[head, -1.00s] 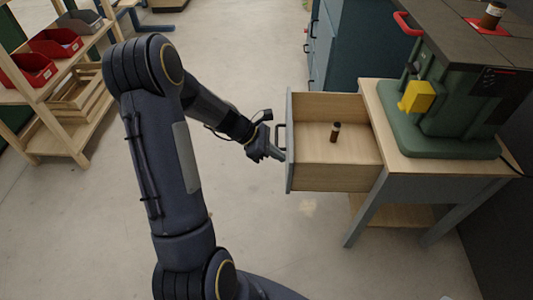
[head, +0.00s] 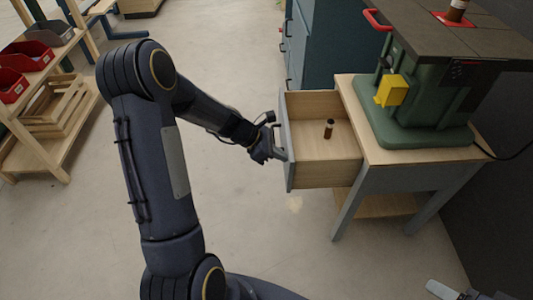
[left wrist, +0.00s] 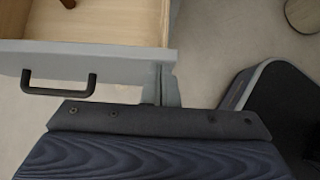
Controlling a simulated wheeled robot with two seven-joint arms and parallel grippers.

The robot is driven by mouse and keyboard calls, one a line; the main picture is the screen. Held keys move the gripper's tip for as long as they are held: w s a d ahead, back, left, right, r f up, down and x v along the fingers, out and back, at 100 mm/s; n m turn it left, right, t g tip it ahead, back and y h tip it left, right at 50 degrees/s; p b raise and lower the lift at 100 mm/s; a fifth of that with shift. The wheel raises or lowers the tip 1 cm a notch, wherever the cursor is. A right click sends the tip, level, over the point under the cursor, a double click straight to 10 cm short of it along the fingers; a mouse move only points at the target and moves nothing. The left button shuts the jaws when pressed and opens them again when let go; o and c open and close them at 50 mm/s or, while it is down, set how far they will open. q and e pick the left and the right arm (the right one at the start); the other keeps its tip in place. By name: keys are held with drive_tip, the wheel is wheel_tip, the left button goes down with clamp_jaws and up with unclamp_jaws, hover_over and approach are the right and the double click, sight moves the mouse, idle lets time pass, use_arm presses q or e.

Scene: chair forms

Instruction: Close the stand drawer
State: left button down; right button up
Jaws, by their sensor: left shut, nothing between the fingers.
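The stand (head: 350,205) has a grey frame and a light wooden top, at the right in the head view. Its drawer (head: 309,172) is partly pulled out to the left, with a small brown bottle (head: 328,129) upright inside. My left gripper (head: 276,154) is shut and empty, at the outer side of the drawer front beside the dark handle (head: 282,134); contact cannot be made out. In the left wrist view, the drawer front (left wrist: 125,68) and handle (left wrist: 60,90) show, but the fingertips do not. A grey piece at the lower right, seemingly my right gripper (head: 443,290), is cut off.
A green machine (head: 415,115) with a yellow box stands on the stand. A dark blue cabinet (head: 330,45) is behind the drawer. A wooden rack (head: 50,120) with red bins is at the left. The floor between is clear.

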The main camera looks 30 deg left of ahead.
use_arm(q)
drive_tip(key=w+d+p, duration=0.2)
drive_tip(key=w+d, duration=0.1)
drive_tip(key=d, duration=0.3)
drive_tip(key=w+d+p, duration=0.1)
drive_tip(key=w+d, duration=0.3)
drive_tip(key=d, duration=0.2)
drive_tip(key=w+d+p, duration=0.2)
drive_tip(key=w+d, duration=0.2)
drive_tip(key=d, duration=0.2)
drive_tip(key=shift+w+d+p, duration=0.2)
drive_tip(key=shift+d+p, duration=0.15)
drive_tip(key=shift+d, duration=0.05)
drive_tip(key=shift+w+d+r, duration=0.1)
drive_tip(key=shift+d, duration=0.05)
drive_tip(key=shift+d+r, duration=0.1)
drive_tip(key=shift+d, duration=0.05)
drive_tip(key=shift+a, duration=0.25)
drive_tip(key=s+a, duration=0.1)
drive_tip(key=a, duration=0.1)
drive_tip(key=s+a+r, duration=0.1)
drive_tip(key=a, duration=0.1)
drive_tip(key=shift+s+a+p, duration=0.1)
drive_tip(key=shift+s+p, duration=0.2)
drive_tip(key=shift+p, duration=0.05)
drive_tip(key=p+v, duration=0.1)
drive_tip(key=v, duration=0.7)
drive_tip(key=shift+s+a+r, duration=0.1)
drive_tip(key=shift+s+a, duration=0.15)
drive_tip(key=shift+a, duration=0.1)
